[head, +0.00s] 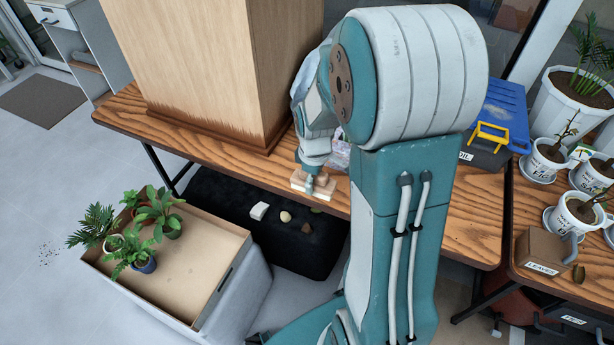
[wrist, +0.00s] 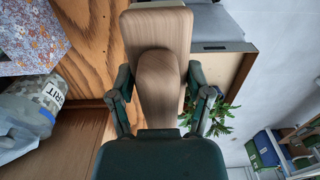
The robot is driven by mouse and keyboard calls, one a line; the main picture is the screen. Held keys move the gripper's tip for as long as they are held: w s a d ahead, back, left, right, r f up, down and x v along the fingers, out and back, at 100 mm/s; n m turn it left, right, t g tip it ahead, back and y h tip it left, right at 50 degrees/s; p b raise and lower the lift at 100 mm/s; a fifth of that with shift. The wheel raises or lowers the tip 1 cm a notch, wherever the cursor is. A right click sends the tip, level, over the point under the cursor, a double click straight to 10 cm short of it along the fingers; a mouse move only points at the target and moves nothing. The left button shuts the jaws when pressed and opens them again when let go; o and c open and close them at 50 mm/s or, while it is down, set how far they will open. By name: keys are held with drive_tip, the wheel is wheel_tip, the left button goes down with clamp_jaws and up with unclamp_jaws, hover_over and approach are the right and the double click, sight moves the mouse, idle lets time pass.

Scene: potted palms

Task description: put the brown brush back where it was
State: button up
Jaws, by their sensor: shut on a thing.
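The brown brush (head: 304,181) is a light wooden block with a rounded grip and a pale underside. It shows at the front edge of the wooden table in the head view; I cannot tell whether it touches the table or is just above it. My gripper (head: 318,185) is shut on it. In the wrist view the brush (wrist: 157,28) fills the middle, and the two dark fingers of my gripper (wrist: 161,85) press on both sides of its grip.
A large wooden box (head: 200,60) stands on the table (head: 455,220) behind the brush. A blue-lidded bin (head: 497,115) is at right. Below the front edge are a black surface (head: 225,190) with small stones and a carton (head: 190,265) with potted plants. A GRIT bag (wrist: 35,100) lies left.

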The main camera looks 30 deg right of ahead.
drive_tip(key=w+d+f, duration=0.1)
drive_tip(key=w+f, duration=0.2)
drive_tip(key=w, duration=0.1)
drive_tip(key=w+d+f, duration=0.2)
drive_tip(key=w+f, duration=0.1)
drive_tip(key=w+d+f, duration=0.1)
drive_tip(key=w+f, duration=0.2)
drive_tip(key=w, duration=0.1)
drive_tip(key=shift+w+d+f, duration=0.2)
drive_tip(key=shift+w+f, duration=0.05)
drive_tip(key=shift+w, duration=0.1)
drive_tip(key=shift+f, duration=1.45)
drive_tip(key=shift+f, duration=0.1)
drive_tip(key=o, duration=1.1)
